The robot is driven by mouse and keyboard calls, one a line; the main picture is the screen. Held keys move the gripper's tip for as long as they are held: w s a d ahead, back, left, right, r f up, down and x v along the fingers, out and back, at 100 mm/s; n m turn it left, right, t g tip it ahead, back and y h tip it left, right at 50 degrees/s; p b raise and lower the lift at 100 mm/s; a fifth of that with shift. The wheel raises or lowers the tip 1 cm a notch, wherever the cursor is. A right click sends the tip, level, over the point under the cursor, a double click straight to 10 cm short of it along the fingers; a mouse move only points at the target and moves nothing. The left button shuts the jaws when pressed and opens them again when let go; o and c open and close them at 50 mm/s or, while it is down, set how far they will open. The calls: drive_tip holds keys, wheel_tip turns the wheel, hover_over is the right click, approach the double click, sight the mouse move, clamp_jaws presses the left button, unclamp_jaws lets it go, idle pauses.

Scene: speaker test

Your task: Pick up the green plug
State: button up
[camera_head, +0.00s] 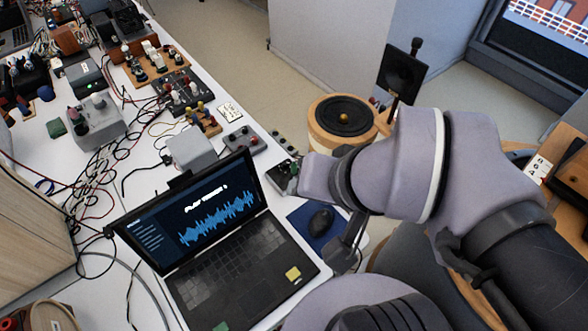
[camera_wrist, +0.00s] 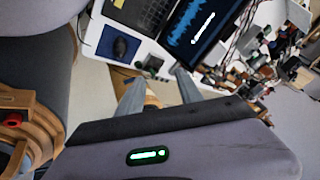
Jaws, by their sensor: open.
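I cannot make out a green plug for certain in either view. My gripper (camera_wrist: 158,82) is open in the wrist view, its two grey fingers apart with nothing held between them. Beyond the fingertips, at the white table's edge, is a small dark device (camera_wrist: 152,63). In the head view a dark device with some green and red (camera_head: 284,177) sits at the table edge, partly hidden by my wrist. My fingers do not show clearly there. A small green block (camera_head: 56,128) lies at the table's far left.
An open laptop (camera_head: 235,258) stands on the white table, with a mouse (camera_head: 320,222) on a blue mat (camera_head: 299,217) beside it. A grey box (camera_head: 192,149), cables and several switch boards crowd the left. A round speaker (camera_head: 343,119) stands beyond the table's right edge.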

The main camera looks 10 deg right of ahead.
idle(0.3)
drive_tip(key=n+g+h+p, duration=0.2)
drive_tip(key=n+g+p, duration=0.1)
drive_tip(key=p, duration=0.2)
hover_over(294, 165)
drive_tip(key=s, duration=0.1)
drive_tip(key=f, duration=1.7)
drive_tip(key=a+f, duration=0.1)
drive_tip(key=f, duration=0.8)
drive_tip(key=shift+f, duration=0.35)
drive_tip(key=shift+h, duration=0.3)
drive_tip(key=x, duration=0.2)
drive_tip(key=b+x, duration=0.1)
drive_tip(key=d+x, duration=0.1)
drive_tip(key=x, duration=0.1)
drive_tip(key=shift+f, duration=0.3)
drive_tip(key=shift+a+r, duration=0.1)
clamp_jaws()
